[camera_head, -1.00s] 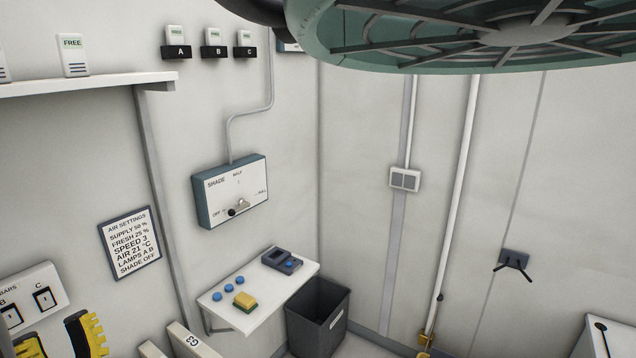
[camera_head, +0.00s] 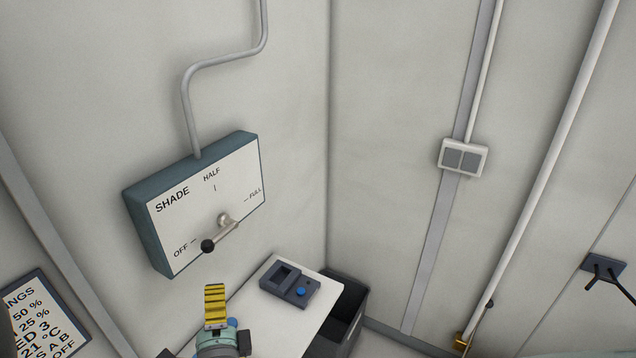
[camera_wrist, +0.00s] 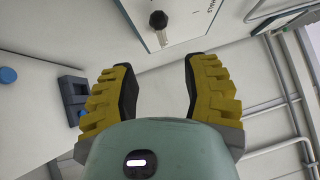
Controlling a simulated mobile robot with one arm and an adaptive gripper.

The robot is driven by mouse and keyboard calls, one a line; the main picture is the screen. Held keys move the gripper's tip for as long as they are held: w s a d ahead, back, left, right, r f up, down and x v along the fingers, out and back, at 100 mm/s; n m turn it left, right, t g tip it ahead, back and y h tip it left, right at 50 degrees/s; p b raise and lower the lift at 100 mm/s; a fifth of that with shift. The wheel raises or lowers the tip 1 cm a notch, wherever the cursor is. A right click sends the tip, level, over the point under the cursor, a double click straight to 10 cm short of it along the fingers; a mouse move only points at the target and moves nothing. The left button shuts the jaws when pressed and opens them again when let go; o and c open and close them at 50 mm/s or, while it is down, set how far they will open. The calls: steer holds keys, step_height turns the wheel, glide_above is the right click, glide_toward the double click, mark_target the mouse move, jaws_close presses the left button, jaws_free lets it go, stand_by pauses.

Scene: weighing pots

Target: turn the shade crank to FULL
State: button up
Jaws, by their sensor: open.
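The shade box (camera_head: 215,200) on the wall has a white face marked OFF, HALF and FULL. Its crank (camera_head: 222,222) has a pale hub and a black knob (camera_head: 208,246) at the lower left, by the OFF mark. My gripper (camera_head: 215,306) is just below the box in the head view, with one ridged yellow finger showing and the other hidden. In the wrist view my gripper (camera_wrist: 160,82) is open and empty. The black knob (camera_wrist: 158,20) shows there beyond the fingertips, roughly between them and apart from them.
A small white shelf (camera_head: 262,325) below the box carries a dark blue device (camera_head: 290,285) with a blue button. A dark bin (camera_head: 349,318) stands behind it in the corner. A settings sign (camera_head: 38,318) hangs at the lower left. A wall switch (camera_head: 463,157) is to the right.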

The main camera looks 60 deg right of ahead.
steer(key=p, duration=0.3)
glide_toward(214, 237)
steer(key=x, duration=0.3)
steer(key=b+x, duration=0.1)
steer(key=x, duration=0.1)
steer(key=f+b+x, duration=0.1)
steer(key=x, duration=0.2)
steer(key=shift+w+d, duration=0.25)
steer(key=shift+d, duration=0.15)
steer(key=shift+w+d+r, duration=0.2)
steer(key=shift+w+d, duration=0.15)
steer(key=shift+w, duration=0.1)
steer(key=shift+o, duration=0.4)
steer(key=shift+a, duration=0.1)
jaws_close()
